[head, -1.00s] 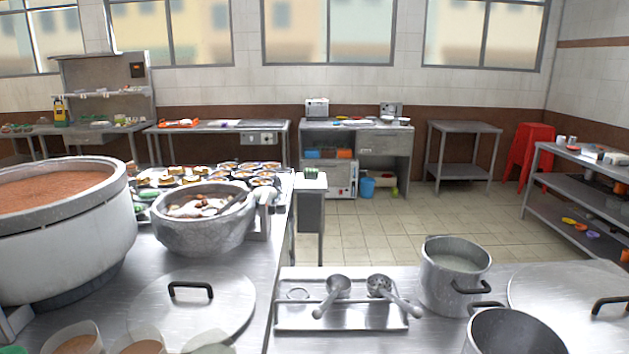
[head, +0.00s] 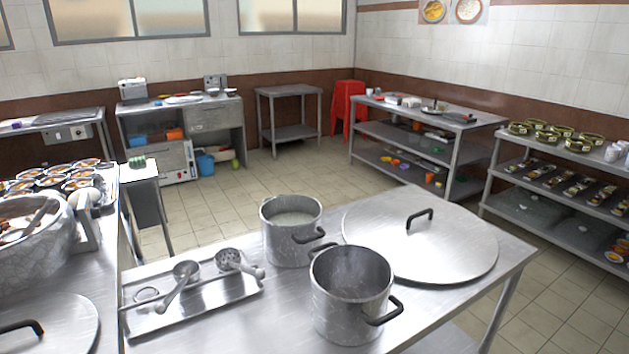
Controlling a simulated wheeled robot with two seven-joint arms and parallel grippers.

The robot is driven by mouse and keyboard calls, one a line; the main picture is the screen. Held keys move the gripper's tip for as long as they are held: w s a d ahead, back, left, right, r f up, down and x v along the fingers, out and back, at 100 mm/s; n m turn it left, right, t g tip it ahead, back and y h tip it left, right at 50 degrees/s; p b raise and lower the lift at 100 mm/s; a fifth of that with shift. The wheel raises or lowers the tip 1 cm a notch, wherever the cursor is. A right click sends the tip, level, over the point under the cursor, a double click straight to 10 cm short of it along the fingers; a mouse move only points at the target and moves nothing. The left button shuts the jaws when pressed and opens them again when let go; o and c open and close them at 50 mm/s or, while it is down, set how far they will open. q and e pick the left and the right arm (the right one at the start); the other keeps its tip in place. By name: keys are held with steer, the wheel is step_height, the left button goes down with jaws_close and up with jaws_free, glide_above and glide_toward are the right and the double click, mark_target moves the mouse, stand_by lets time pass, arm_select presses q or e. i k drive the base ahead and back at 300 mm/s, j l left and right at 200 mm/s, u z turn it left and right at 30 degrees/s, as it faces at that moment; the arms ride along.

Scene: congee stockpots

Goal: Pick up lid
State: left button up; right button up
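A large round metal lid (head: 450,250) with a black arched handle (head: 419,216) lies flat on the right part of the steel table, right of two pots. A second metal lid (head: 50,330) with a black handle is partly in view at the lower left, on the left counter. Neither of my grippers shows in the head view.
An empty-looking steel pot (head: 350,295) stands at the table's front, close to the lid's left edge. A pot with pale contents (head: 291,232) stands behind it. A tray (head: 190,305) with two ladles lies to the left. Open tiled floor (head: 270,180) lies beyond the table.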

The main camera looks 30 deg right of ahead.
mark_target(426, 238)
steer(key=z, duration=1.65)
steer(key=i+l+u, duration=0.1)
steer(key=i+l, duration=0.15)
steer(key=i+l+u, duration=0.15)
steer(key=l, duration=0.35)
steer(key=i+l+u, duration=0.1)
steer(key=i+l, duration=0.25)
steer(key=l, duration=0.1)
